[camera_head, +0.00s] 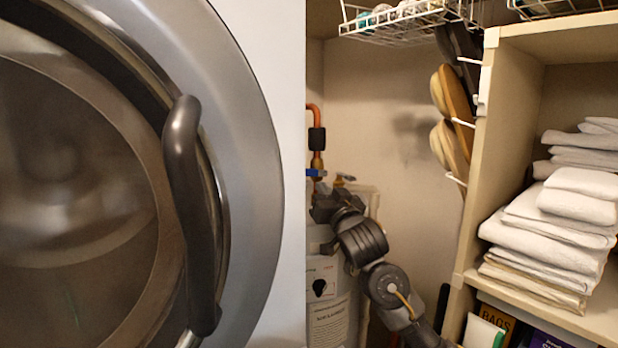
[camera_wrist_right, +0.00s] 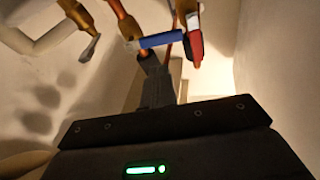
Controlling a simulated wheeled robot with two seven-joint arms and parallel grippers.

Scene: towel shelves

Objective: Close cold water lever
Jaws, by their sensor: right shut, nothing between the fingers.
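The blue cold water lever (camera_head: 315,172) sits on the pipework above the white tank, left of centre in the head view. In the right wrist view the blue lever (camera_wrist_right: 162,40) lies roughly crosswise, just beyond my fingertips. My right gripper (camera_head: 324,198) is shut and empty, just below the lever in the head view. In the wrist view its fingers (camera_wrist_right: 152,68) point up at the lever's left part; I cannot tell whether they touch it. My left gripper is not in view.
A red lever (camera_wrist_right: 193,36) is beside the blue one, with copper pipes (camera_wrist_right: 127,22) around. The white tank (camera_head: 330,310) stands below. The large round door (camera_head: 245,130) with its dark handle (camera_head: 187,200) fills the left. Shelves with folded towels (camera_head: 550,235) stand at right.

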